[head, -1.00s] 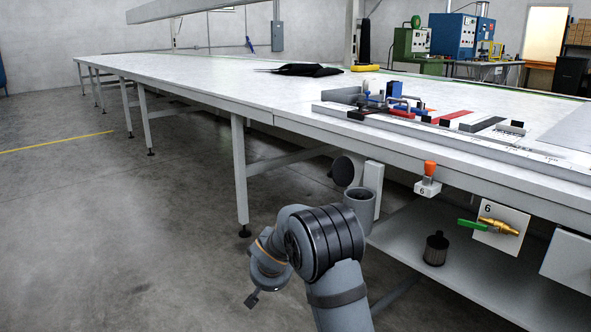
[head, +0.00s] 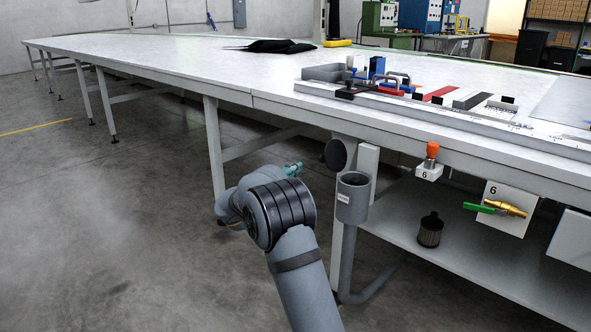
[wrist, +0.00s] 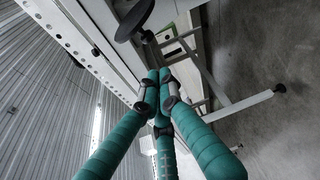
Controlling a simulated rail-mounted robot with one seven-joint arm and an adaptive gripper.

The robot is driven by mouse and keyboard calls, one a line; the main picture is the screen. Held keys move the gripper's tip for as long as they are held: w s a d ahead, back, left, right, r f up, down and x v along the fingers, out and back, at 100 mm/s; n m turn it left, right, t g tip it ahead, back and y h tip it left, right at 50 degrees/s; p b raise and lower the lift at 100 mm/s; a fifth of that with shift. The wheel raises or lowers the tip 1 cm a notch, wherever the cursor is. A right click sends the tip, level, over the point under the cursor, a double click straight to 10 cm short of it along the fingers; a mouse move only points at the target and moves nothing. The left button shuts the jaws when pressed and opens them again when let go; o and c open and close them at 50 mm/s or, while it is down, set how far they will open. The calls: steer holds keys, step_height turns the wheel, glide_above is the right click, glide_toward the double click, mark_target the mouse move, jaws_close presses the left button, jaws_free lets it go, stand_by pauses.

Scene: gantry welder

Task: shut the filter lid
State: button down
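The filter lid (head: 336,154) is a dark round disc. It stands open, tilted up on edge at the rear of the grey filter housing (head: 353,203), a cylinder under the table edge whose top is open. The lid also shows at the top of the wrist view (wrist: 135,20). My gripper (head: 293,169) is to the left of the lid and apart from it, partly hidden behind my arm. In the wrist view its teal fingers (wrist: 159,78) come together at the tips, with nothing seen between them.
The long white table (head: 190,62) runs above the housing. A dark filter cartridge (head: 430,230) stands on the lower shelf (head: 480,262). To the right are an orange-topped fitting (head: 431,162) and a green-handled valve (head: 497,208). The floor at left is clear.

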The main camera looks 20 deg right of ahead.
mark_target(332, 156)
steer(key=w+d+b, duration=0.1)
steer(key=d, duration=0.5)
steer(key=shift+w+d+r, duration=0.25)
steer(key=shift+w+d, duration=0.1)
steer(key=shift+d, duration=0.05)
steer(key=shift+s+f+b, duration=0.1)
steer(key=shift+b, duration=0.8)
steer(key=shift+m+b, duration=0.4)
steer(key=shift+b, duration=0.1)
steer(key=shift+s, duration=0.1)
